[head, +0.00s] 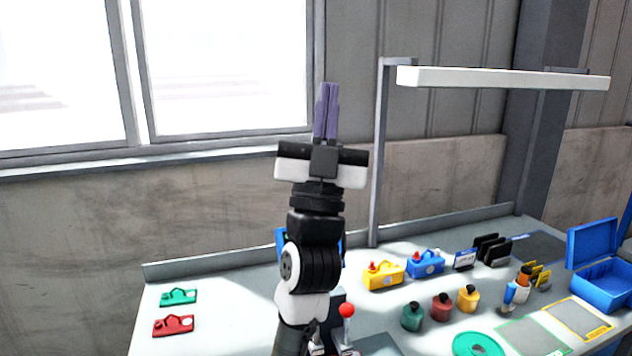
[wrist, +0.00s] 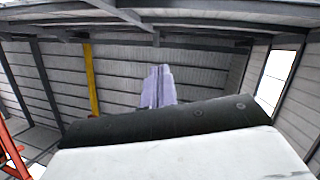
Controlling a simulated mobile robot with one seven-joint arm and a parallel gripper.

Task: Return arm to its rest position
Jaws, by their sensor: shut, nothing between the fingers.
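My arm stands nearly straight up in the middle of the head view, in front of the workbench (head: 240,275). My gripper (head: 327,90) points upward, well above the bench and in front of the wall. Its purple fingers are together with nothing between them. The fingers (wrist: 158,80) also show in the wrist view, closed, against the hall's ceiling and far wall. My arm hides part of the bench and most of a blue item behind it.
Green (head: 178,296) and red (head: 173,325) plates lie at the bench's left. Yellow (head: 383,275) and blue (head: 426,263) blocks, several small weights and an open blue box (head: 600,285) stand right. A lamp bar (head: 500,79) hangs right of my gripper. Air around the gripper is free.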

